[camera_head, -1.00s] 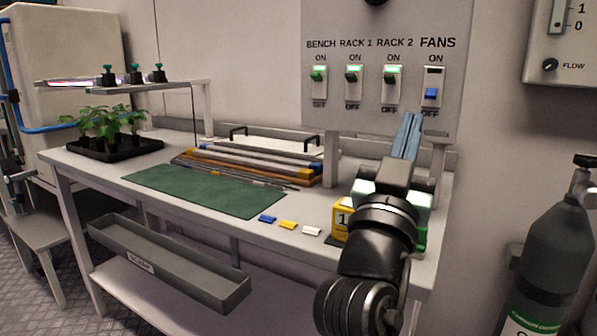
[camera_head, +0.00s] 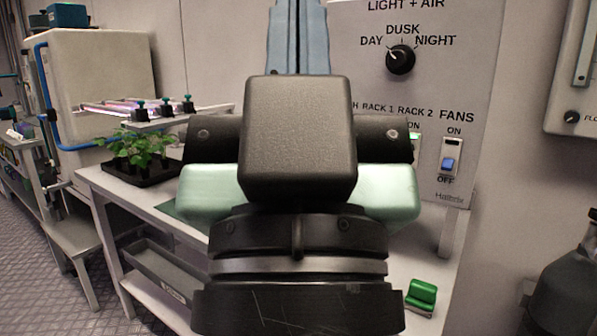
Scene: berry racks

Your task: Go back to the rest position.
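My gripper (camera_head: 297,30) is raised in the middle of the view, close to the camera. Its blue fingers point up and lie side by side with no clear gap, so it looks shut, with nothing seen in it. The fingertips reach the top edge of the picture. My dark wrist and the pale green gripper body hide much of the bench and part of the switch panel (camera_head: 470,100). On the panel, the fans switch (camera_head: 448,164) shows blue on its lower part, and a black dial (camera_head: 400,59) sits under the word DUSK.
The bench (camera_head: 110,182) is largely behind my arm. Seedlings (camera_head: 140,148) stand in a black tray (camera_head: 152,176) at its left. A green object (camera_head: 421,295) is at lower right, and a dark gas cylinder (camera_head: 565,285) stands further right.

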